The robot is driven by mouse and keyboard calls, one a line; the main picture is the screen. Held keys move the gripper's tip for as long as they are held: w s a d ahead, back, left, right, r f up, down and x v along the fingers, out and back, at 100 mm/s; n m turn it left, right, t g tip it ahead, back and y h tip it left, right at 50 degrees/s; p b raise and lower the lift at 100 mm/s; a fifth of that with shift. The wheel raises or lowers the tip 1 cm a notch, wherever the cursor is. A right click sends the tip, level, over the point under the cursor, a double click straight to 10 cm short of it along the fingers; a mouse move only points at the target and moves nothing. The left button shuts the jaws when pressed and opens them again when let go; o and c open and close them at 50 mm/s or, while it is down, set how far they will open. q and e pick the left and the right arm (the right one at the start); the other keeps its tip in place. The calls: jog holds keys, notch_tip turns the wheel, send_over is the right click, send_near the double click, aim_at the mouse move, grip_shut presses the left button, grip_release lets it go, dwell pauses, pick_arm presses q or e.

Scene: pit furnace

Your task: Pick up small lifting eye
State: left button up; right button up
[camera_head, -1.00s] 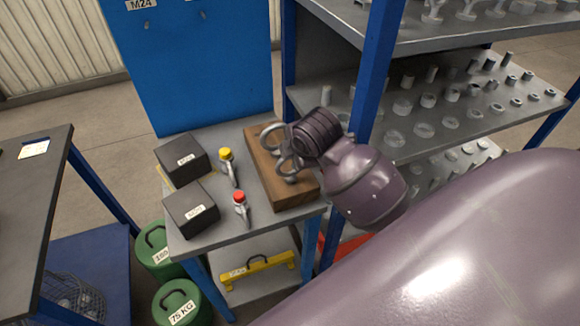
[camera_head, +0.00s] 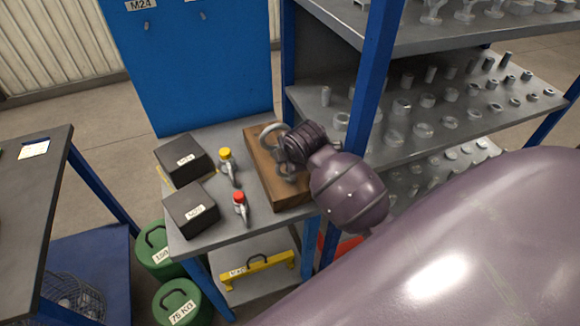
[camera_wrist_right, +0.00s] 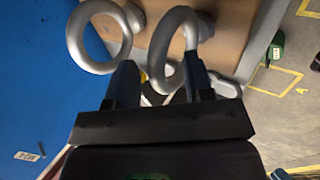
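Two grey metal lifting eyes stand on a brown wooden block (camera_head: 262,165) on a small grey table. The far eye (camera_head: 266,130) shows its ring in the head view. The near eye is mostly hidden behind my right wrist there. In the right wrist view one ring (camera_wrist_right: 73,42) stands at the left, outside my fingers. The other ring (camera_wrist_right: 154,52) stands in front of and between the two fingers of my right gripper (camera_wrist_right: 160,75). The fingers are apart, and I see no clear contact. I cannot tell surely which eye is smaller. My left gripper is not in view.
Two black boxes (camera_head: 184,154) and shackles with a yellow (camera_head: 225,154) and a red pin (camera_head: 239,197) lie left of the block. A blue panel (camera_head: 205,70) stands behind. A shelf rack (camera_head: 440,110) of metal parts and its blue post (camera_head: 372,75) are close right.

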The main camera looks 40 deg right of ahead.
grip_shut()
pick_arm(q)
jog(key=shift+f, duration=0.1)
pick_arm(e)
jog(key=shift+r, duration=0.15)
